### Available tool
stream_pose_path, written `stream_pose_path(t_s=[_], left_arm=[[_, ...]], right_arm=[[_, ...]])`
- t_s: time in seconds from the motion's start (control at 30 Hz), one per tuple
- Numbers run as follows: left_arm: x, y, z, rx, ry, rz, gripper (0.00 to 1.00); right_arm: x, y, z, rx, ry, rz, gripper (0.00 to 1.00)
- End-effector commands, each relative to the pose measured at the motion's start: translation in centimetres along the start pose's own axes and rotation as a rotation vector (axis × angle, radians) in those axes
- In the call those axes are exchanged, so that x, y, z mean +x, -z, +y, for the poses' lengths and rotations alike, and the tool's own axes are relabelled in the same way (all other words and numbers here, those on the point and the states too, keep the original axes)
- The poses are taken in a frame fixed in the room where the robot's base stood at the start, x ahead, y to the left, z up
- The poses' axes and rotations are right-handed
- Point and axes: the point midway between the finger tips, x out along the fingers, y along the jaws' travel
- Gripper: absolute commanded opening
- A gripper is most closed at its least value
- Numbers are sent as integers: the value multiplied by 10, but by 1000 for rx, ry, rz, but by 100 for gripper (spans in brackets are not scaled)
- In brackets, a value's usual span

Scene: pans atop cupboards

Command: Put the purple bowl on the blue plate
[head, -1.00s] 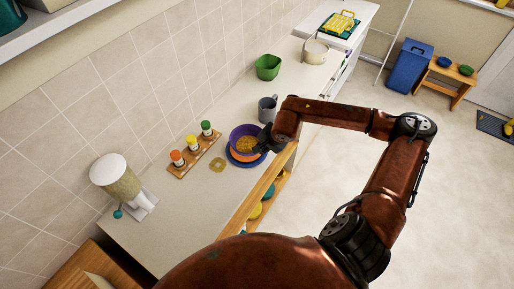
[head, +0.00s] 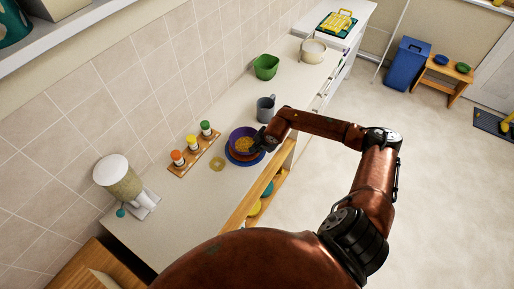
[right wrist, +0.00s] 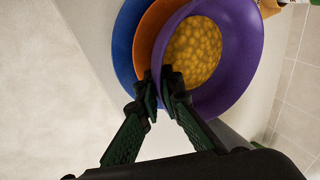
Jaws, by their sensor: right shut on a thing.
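The purple bowl (head: 234,136) holds yellow round food and is at the counter's front edge. In the right wrist view the bowl (right wrist: 238,88) is large and overlaps an orange dish (right wrist: 148,38), which lies on the blue plate (right wrist: 121,45). In the head view the blue plate (head: 238,162) shows under the bowl, with an orange rim between them. My right gripper (right wrist: 161,88) is shut on the purple bowl's near rim. Whether the bowl touches the orange dish I cannot tell. My left gripper is not in view.
A grey mug (head: 265,110) stands just behind the bowl, with a green container (head: 266,67) farther back. A wooden rack (head: 196,153) with several capped jars is to the left, beside a small yellowish ring (head: 217,164). The counter's near stretch (head: 180,210) is clear.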

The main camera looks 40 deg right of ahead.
Motion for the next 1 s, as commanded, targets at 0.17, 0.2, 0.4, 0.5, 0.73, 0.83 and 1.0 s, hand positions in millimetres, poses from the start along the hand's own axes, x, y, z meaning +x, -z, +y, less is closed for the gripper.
stream_pose_path(t_s=[0.17, 0.2, 0.4, 0.5, 0.73, 0.83, 1.0], left_arm=[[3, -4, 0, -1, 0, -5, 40], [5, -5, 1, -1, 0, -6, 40], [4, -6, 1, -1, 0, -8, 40], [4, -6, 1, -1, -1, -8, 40], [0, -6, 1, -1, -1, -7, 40], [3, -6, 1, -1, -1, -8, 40], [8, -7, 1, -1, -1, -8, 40]], right_arm=[[2, 0, 1, 0, 0, 0, 0], [4, 0, 2, 0, 0, 0, 0], [2, 0, 2, 0, -1, 0, 13], [2, 0, 2, 0, -1, 0, 13], [-5, 1, 0, 0, 0, 1, 13], [-19, 2, 1, -2, 0, 4, 13], [-56, 2, 1, -2, -1, 4, 13]])
